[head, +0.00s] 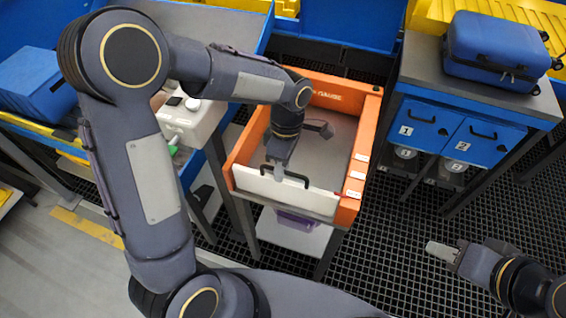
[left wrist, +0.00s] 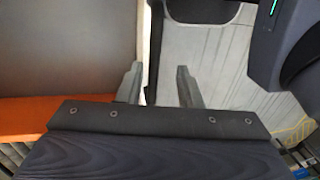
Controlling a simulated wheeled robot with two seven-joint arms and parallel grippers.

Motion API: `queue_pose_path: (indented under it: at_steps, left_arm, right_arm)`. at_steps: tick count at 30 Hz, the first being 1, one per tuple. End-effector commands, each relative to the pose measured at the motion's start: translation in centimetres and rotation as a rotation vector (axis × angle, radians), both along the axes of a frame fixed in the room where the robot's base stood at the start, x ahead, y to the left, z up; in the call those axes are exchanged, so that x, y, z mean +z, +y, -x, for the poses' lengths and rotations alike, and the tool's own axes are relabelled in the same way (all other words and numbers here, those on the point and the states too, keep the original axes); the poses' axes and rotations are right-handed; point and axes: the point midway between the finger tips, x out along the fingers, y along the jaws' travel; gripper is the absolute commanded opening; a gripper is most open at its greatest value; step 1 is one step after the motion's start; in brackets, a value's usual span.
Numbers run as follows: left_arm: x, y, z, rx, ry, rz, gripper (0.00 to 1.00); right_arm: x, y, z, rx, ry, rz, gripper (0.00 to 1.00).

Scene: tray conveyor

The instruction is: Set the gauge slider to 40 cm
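The gauge is an orange frame (head: 362,150) with a grey bed (head: 340,125). A white slider plate (head: 300,197) with a black handle (head: 300,181) stands across its near end. Small white labels (head: 354,194) line the right rail; their numbers are too small to read. My left gripper (head: 279,173) is over the plate at the handle. In the left wrist view its fingers (left wrist: 158,86) are apart, with the dark handle (left wrist: 156,45) and a pale plate edge showing between and beyond them. Contact cannot be told. My right gripper (head: 441,250) is empty, away at the lower right.
A cabinet (head: 425,62) with blue numbered drawers and a blue case (head: 495,50) stands right of the gauge. A workbench with a white device (head: 190,115) is at the left, behind my left arm. Dark grating floor is clear at the right.

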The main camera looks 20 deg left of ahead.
Motion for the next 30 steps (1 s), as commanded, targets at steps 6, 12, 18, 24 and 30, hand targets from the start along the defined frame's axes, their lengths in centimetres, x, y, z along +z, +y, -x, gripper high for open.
queue_pose_path:
  at_steps: [6,12,18,24,30]
  left_arm:
    - [0.1,0.0,-0.2,0.000,-0.004,0.000,0.32]
    - [2.1,-0.1,-0.7,0.001,-0.010,0.001,0.32]
    - [5.5,-0.1,-1.3,0.000,-0.008,0.002,0.32]
    - [7.4,0.0,-1.6,0.001,-0.004,0.001,0.32]
    - [7.7,0.0,-1.6,0.001,-0.002,0.000,0.32]
  right_arm:
    - [0.0,0.0,0.0,0.000,0.000,0.000,0.36]
    - [-0.2,0.0,0.0,0.000,0.000,0.000,0.36]
    - [-0.3,0.0,0.0,0.000,0.000,0.000,0.36]
    - [-0.3,0.0,0.0,0.000,0.000,0.000,0.36]
    - [-0.3,0.0,0.0,0.000,0.000,0.000,0.36]
